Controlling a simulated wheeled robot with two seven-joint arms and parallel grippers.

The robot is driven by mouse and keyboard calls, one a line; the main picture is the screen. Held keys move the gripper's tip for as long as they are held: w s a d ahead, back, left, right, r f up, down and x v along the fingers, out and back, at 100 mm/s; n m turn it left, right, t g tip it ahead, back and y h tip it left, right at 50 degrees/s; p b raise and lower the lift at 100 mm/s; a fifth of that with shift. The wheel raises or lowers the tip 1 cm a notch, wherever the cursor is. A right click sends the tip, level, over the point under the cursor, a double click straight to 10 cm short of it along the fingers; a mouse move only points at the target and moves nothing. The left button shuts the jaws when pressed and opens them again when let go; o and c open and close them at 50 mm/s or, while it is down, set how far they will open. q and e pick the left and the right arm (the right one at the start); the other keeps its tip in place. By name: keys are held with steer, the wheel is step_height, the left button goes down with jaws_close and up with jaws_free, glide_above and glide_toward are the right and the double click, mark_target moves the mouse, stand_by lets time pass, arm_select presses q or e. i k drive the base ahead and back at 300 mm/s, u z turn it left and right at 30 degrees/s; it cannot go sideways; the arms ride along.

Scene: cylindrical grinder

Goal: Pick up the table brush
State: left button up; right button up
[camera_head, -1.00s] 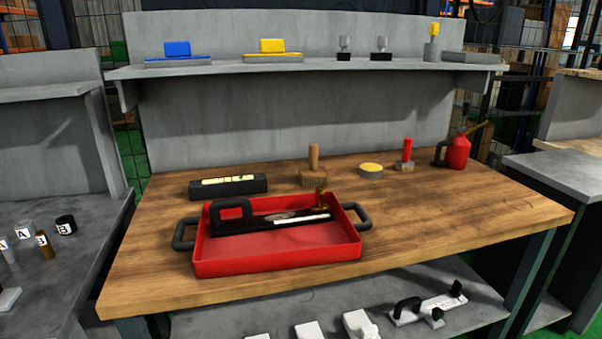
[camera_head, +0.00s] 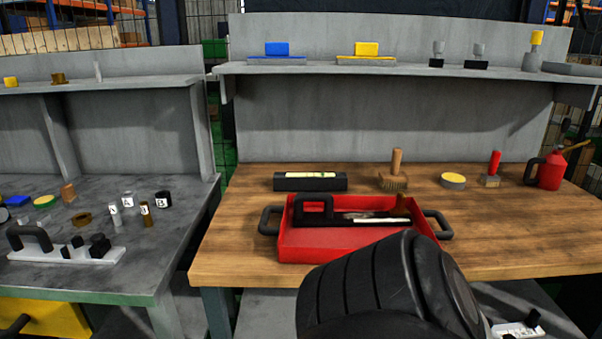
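A brush with an upright wooden handle and pale bristles (camera_head: 393,182) stands on the wooden tabletop (camera_head: 230,240), behind the red tray. It is upright and nothing touches it. Neither of my grippers is in view. A dark ribbed part of my own arm fills the lower middle and hides part of the table's front and the tray's right front corner.
The red tray (camera_head: 310,246) holds a black handled tool (camera_head: 315,212). A black level (camera_head: 309,182), a yellow-topped round tin (camera_head: 453,181) and a red oil can (camera_head: 550,172) stand along the back. A grey shelf (camera_head: 400,69) overhangs behind. A grey table (camera_head: 60,275) with small parts stands left.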

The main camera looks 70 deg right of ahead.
mark_target(394, 179)
steer(key=u, duration=0.05)
steer(key=k, duration=1.25)
steer(key=z, duration=1.5)
steer(key=i, duration=0.15)
steer(key=z, duration=0.05)
